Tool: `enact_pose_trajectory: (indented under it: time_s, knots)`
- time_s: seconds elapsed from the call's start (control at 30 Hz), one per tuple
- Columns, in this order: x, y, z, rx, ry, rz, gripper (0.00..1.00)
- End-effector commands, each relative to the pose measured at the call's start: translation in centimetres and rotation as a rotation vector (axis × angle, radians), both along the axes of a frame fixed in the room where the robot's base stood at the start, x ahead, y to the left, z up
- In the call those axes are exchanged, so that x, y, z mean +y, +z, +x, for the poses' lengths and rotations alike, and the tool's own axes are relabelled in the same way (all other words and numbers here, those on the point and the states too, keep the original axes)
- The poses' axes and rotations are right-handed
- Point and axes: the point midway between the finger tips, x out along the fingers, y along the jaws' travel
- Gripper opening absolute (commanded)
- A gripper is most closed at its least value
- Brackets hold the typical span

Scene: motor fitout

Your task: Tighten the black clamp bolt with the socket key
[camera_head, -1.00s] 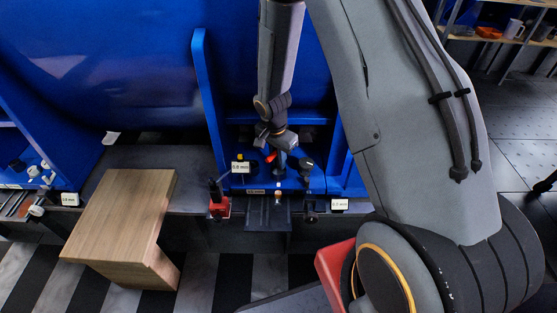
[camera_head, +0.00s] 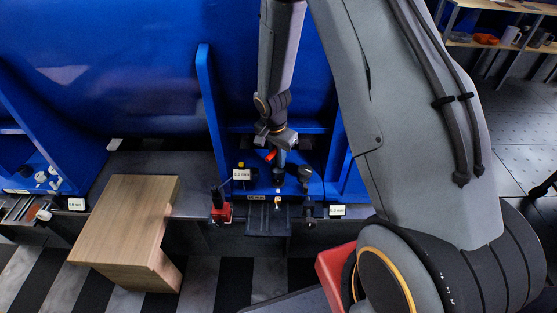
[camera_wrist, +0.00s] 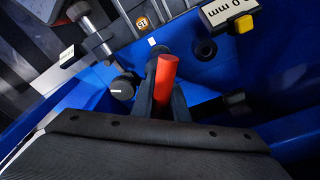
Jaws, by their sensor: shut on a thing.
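My gripper (camera_head: 279,160) reaches down over the blue fixture in the head view. In the wrist view its dark fingers (camera_wrist: 163,108) are shut on a red-handled tool (camera_wrist: 163,84), which I take to be the socket key. The red handle also shows as a small spot in the head view (camera_head: 270,156). The tool's lower end is hidden by the fingers, so I cannot tell whether it touches a bolt. I cannot make out the black clamp bolt for certain; a dark round fitting (camera_wrist: 205,49) lies right of the red handle on the blue face.
A black knob (camera_wrist: 122,88) stands left of the fingers. A label block (camera_wrist: 229,10) and yellow button (camera_wrist: 238,104) are at right. In the head view, a red-based tool (camera_head: 221,213) stands on the bench edge and a wooden block (camera_head: 125,220) is at left.

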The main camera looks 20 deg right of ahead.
Motion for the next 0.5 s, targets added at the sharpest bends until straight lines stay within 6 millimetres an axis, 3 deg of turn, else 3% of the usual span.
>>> enact_pose_trajectory:
  time_s: [0.5]
  knots:
    - [0.0,2.9,0.0,-0.001,0.000,0.000,0.00]
